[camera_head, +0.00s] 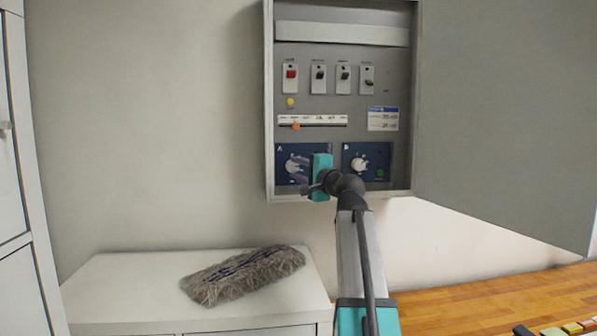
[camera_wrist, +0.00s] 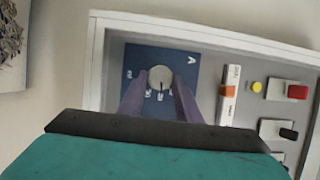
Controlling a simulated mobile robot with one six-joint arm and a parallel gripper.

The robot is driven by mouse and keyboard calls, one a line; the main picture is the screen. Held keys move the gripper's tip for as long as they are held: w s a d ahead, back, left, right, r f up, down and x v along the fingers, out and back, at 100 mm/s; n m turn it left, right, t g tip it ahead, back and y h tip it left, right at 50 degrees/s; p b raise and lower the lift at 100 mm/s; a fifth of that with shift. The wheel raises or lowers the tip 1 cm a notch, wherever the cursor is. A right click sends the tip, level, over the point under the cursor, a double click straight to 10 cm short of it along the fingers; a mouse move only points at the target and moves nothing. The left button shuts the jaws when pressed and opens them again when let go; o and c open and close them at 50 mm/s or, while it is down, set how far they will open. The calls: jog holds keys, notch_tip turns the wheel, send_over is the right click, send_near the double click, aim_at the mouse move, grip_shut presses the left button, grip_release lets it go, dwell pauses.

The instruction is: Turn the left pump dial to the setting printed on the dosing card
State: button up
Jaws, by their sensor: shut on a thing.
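The left pump dial (camera_head: 292,166) is a pale round knob on the dark blue panel marked A, low inside the open wall cabinet. In the wrist view the dial (camera_wrist: 160,77) sits between the two purple fingers of my gripper (camera_wrist: 159,92), which is shut on it. My gripper (camera_head: 303,169) comes at the panel from the right in the head view. The dosing card (camera_head: 383,118) is a white card with a blue header at the right of the cabinet; its print is too small to read. The dial's pointer setting cannot be read.
A second dial (camera_head: 359,164) sits on panel B, right of my gripper. Above are several switches (camera_head: 318,78), a yellow lamp (camera_head: 290,102) and an orange slider (camera_head: 295,126). The cabinet door (camera_head: 505,110) stands open to the right. A grey mop head (camera_head: 243,275) lies on the white cabinet below.

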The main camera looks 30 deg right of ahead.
jog(key=shift+f, duration=0.1)
jog(key=o, duration=1)
jog(key=shift+o, duration=0.2)
jog(key=shift+s, duration=0.1)
jog(key=s+a+b, duration=0.1)
jog(key=s+b, duration=0.2)
jog(key=s, duration=1)
jog(key=shift+s+f, duration=0.3)
